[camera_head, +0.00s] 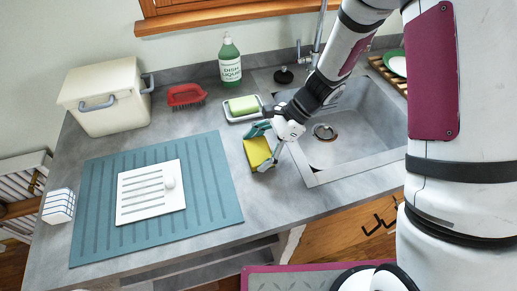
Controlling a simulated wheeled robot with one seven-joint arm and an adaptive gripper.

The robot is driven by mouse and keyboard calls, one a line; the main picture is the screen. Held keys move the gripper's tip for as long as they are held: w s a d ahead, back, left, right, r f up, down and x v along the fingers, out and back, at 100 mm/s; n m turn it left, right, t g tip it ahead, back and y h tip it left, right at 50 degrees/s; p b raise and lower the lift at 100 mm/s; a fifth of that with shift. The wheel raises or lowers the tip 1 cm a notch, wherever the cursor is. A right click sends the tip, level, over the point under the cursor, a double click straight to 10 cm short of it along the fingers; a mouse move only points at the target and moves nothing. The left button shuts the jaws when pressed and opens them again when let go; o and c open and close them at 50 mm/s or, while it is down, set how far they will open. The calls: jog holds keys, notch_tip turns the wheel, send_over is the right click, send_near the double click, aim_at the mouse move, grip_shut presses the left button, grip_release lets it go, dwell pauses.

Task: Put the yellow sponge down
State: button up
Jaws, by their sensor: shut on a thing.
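The yellow sponge (257,151) is in my gripper (262,148), left of the sink's front left corner. The gripper is shut on it, with teal fingers over its top and right side. Part of the sponge is hidden by the fingers. I cannot tell whether its underside touches the counter.
A dish (233,117) with a green and white sponge (243,105) lies just behind. The sink (362,132) is to the right. A teal mat (215,178) with a white slotted board (135,208) is to the left. A red brush (185,94) and soap bottle (229,63) stand behind.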

jog(key=shift+f, duration=0.15)
jog(key=o, duration=0.9)
jog(key=shift+f, duration=0.1)
jog(key=a+b+v, duration=0.1)
jog(key=b+v, duration=0.1)
jog(key=v, duration=1.1)
jog(key=s+d+r+n+t+h, duration=0.3)
jog(key=s+d+r+n+h, duration=0.1)
jog(key=s+r+n, duration=0.3)
jog(key=s+d+r+n+t+h, duration=0.3)
jog(key=s+d+r+n, duration=0.4)
jog(key=s+r, duration=0.3)
jog(key=shift+s+n+t+h, duration=0.4)
jog(key=shift+s+t, duration=0.2)
jog(key=shift+s, duration=0.4)
jog(key=shift+d+r, duration=0.1)
